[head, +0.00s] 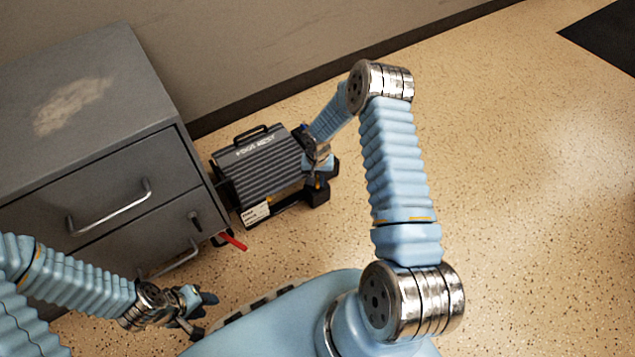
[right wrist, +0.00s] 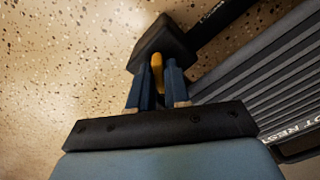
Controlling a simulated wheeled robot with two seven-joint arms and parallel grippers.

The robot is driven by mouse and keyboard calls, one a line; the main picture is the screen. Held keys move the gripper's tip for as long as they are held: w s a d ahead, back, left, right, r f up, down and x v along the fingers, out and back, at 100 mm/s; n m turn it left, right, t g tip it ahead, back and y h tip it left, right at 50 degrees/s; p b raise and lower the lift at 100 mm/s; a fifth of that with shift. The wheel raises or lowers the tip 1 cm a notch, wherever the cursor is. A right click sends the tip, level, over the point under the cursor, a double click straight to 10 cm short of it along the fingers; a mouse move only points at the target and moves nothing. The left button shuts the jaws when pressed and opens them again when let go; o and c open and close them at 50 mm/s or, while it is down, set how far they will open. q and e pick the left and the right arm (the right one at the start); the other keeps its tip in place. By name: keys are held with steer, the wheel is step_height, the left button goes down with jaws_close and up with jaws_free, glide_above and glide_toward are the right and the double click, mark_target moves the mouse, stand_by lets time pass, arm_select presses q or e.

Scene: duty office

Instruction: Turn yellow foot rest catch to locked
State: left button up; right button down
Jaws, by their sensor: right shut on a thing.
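The foot rest (head: 262,172) is a dark ribbed platform on the floor beside the grey cabinet. Its ribbed top also shows in the right wrist view (right wrist: 262,85). The yellow catch (right wrist: 157,70) sits at a black block on the foot rest's side. My right gripper (right wrist: 158,88) has its two blue fingers shut on the yellow catch, one on each side. In the head view my right gripper (head: 318,178) is at the foot rest's right side and hides most of the catch. My left gripper (head: 200,308) hangs low at the left; its finger gap is unclear.
A grey metal cabinet (head: 92,125) with drawer handles stands left of the foot rest. A red lever-like piece (head: 233,241) juts out near its lower corner. The wall runs behind. Speckled floor (head: 510,200) is free to the right, with a dark mat (head: 605,35) far right.

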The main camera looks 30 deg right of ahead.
steer(key=m+b, duration=0.1)
steer(key=m, duration=0.1)
steer(key=shift+f+m, duration=0.1)
steer(key=shift+m, duration=0.3)
steer(key=m+b, duration=0.1)
steer(key=m, duration=0.1)
steer(key=shift+m, duration=0.4)
steer(key=shift+m+b, duration=0.5)
steer(key=shift+m, duration=2.2)
steer(key=c, duration=1.1)
jaws_free()
steer(key=shift+r, duration=0.2)
